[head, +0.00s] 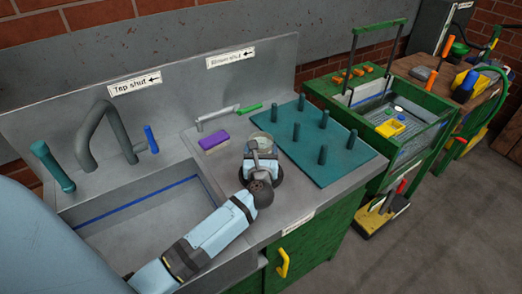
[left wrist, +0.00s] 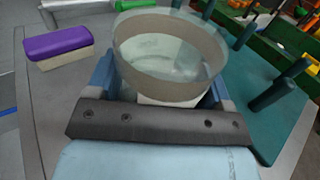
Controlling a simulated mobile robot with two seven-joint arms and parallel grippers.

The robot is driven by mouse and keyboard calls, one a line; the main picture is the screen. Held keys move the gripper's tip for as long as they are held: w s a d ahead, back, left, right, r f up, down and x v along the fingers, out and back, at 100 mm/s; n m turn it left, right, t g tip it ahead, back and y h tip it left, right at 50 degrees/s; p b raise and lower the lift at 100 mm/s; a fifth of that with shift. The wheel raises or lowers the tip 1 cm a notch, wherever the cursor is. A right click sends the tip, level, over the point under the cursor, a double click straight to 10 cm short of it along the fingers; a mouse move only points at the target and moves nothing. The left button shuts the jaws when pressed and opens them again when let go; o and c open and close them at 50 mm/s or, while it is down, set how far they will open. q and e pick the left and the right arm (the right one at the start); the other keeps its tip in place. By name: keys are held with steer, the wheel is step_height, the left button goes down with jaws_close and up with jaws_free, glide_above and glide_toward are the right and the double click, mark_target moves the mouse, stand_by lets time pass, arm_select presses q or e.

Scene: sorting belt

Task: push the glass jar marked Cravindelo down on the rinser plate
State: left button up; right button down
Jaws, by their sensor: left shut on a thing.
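A clear glass jar (left wrist: 170,58) with a tan band stands between the fingers of my left gripper (left wrist: 163,92) in the left wrist view. Part of a pale label shows low on its side; no name can be read. In the head view the jar (head: 263,141) shows at the far end of my left gripper (head: 262,158), above the counter between the sink and the teal peg board. The gripper is shut on the jar. The rinser plate cannot be made out; my gripper and the jar hide the spot below them. My right gripper is not in view.
A purple-topped sponge (head: 213,142) lies left of the jar. A grey pipe with a green lever (head: 249,107) is behind it. The teal board (head: 310,165) with several upright pegs is close on the right. The sink (head: 140,215) is at left.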

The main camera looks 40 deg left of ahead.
arm_select(q)
steer(key=shift+o, duration=1.1)
steer(key=shift+r, duration=0.1)
steer(key=shift+c, duration=1)
steer(key=shift+f+b, duration=0.9)
steer(key=shift+f, duration=0.25)
stand_by(0.6)
